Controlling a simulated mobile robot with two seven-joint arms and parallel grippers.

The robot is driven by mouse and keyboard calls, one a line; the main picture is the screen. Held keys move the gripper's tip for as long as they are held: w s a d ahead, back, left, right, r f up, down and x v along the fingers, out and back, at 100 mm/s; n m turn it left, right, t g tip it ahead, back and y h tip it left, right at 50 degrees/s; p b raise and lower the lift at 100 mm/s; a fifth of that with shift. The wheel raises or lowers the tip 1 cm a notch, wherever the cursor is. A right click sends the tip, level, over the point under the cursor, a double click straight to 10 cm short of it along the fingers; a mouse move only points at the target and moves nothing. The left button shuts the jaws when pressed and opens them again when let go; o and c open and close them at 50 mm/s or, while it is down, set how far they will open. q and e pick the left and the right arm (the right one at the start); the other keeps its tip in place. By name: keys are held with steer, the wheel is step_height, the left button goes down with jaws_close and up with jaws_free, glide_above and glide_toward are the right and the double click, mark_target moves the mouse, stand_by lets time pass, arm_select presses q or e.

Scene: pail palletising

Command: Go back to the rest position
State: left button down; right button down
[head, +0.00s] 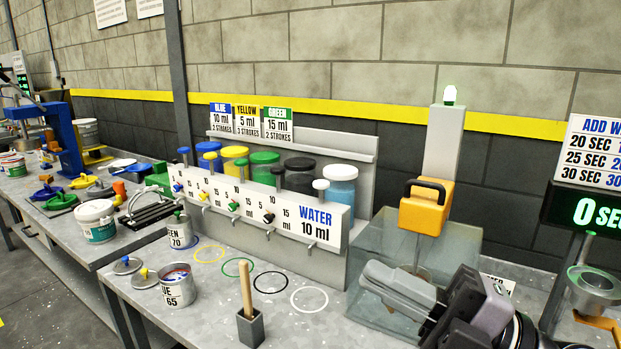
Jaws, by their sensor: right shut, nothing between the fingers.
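My right gripper (370,274) is in the lower right of the head view. Its two grey fingers are together with nothing between them. They point left and show in front of the clear box of the orange-topped mixer (427,207). Whether they touch the box I cannot tell. My left gripper is not in view.
The bench holds a dispenser rack (262,208) with several coloured jars, a tin (178,292) of paint, and a small block with a wooden stick (247,285). Coloured rings (309,299) mark a clear stretch of bench. A display (585,212) stands at the right.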

steer(key=w+d+f+m+t+h, duration=0.1)
steer(key=w+d+m+t+h, duration=0.1)
steer(key=d+m+t+h, duration=0.55)
steer(key=w+d+f+m+t+h, duration=0.15)
steer(key=m+t+h, duration=0.4)
steer(key=m, duration=0.55)
steer(key=d+f+m+g+h, duration=0.5)
steer(key=d+f+m+h, duration=0.25)
steer(key=f, duration=0.45)
steer(key=s+a+f+m+g+y, duration=0.1)
steer(key=s+a+f+g, duration=0.1)
steer(key=s+f+g, duration=1.45)
steer(key=w+a+f+t+y+b, duration=0.2)
steer(key=f+t, duration=0.8)
steer(key=f, duration=0.5)
steer(key=shift+w+a+f+b, duration=0.2)
steer(key=shift+w+f+b, duration=0.15)
steer(key=shift+w+b, duration=0.2)
stand_by(1.2)
